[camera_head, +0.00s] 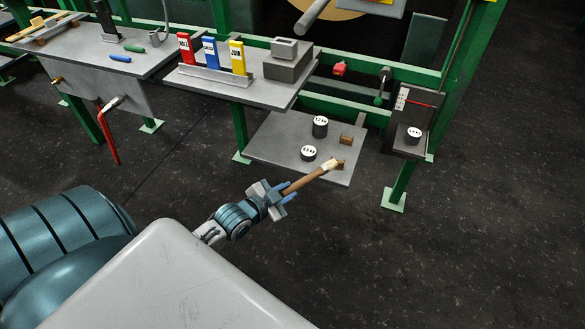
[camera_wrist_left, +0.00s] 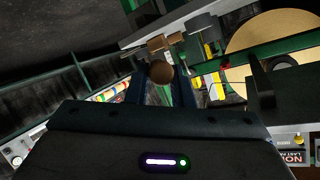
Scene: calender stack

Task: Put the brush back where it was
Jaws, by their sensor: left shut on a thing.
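The brush (camera_head: 307,182) has a long brown wooden handle and a pale head at its far end. My left gripper (camera_head: 284,197) is shut on its handle. The brush points up and right in the head view. Its pale head appears over the front right part of the low grey shelf (camera_head: 275,135); I cannot tell whether it touches. In the left wrist view, the round brown handle end (camera_wrist_left: 162,73) shows between the fingers of my left gripper (camera_wrist_left: 165,92). The handle part inside the jaws is hidden. My right gripper is not in view.
Two dark-and-white cylinders (camera_head: 320,126) (camera_head: 309,153) and a brown block (camera_head: 346,140) stand on the low shelf. Above it, a grey table (camera_head: 255,93) carries red, blue and yellow upright signs (camera_head: 210,52). Green frame posts (camera_head: 398,185) rise at the right. The floor in front is clear.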

